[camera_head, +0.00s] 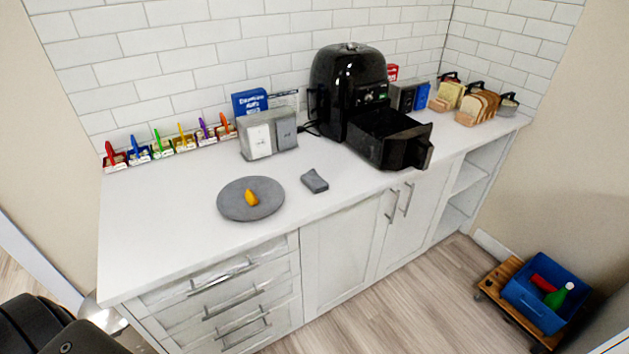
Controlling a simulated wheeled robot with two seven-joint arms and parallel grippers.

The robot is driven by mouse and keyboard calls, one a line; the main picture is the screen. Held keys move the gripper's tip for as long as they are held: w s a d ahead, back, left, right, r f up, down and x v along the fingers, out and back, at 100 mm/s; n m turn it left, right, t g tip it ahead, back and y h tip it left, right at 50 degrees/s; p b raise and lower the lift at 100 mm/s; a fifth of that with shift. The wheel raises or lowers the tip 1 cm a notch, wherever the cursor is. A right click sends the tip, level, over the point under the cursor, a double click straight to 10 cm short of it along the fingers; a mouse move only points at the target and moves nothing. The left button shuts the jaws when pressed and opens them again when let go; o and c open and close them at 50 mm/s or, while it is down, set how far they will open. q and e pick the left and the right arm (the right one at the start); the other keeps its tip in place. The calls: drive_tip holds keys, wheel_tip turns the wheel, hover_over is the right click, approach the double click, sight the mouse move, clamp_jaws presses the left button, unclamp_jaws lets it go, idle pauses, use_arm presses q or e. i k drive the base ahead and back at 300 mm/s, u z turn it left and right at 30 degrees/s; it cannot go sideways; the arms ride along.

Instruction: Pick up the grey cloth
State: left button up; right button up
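The grey cloth (314,182) looks like a small, dark grey folded pad. It lies on the white countertop (160,235), right of a round grey plate (236,211) and apart from it. Nothing covers the cloth. Black parts of what looks like my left arm show at the bottom left corner, far from the cloth. Neither of my grippers can be made out in this view.
A yellow-orange food piece (251,198) lies on the plate. A black air fryer (345,85) stands behind with its drawer (385,140) pulled out. A grey-white box (268,135) stands behind the cloth.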

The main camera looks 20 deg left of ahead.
sight(312, 179)
drive_tip(key=z, duration=1.7)
drive_tip(key=i, duration=2.15)
drive_tip(key=u, duration=2.9)
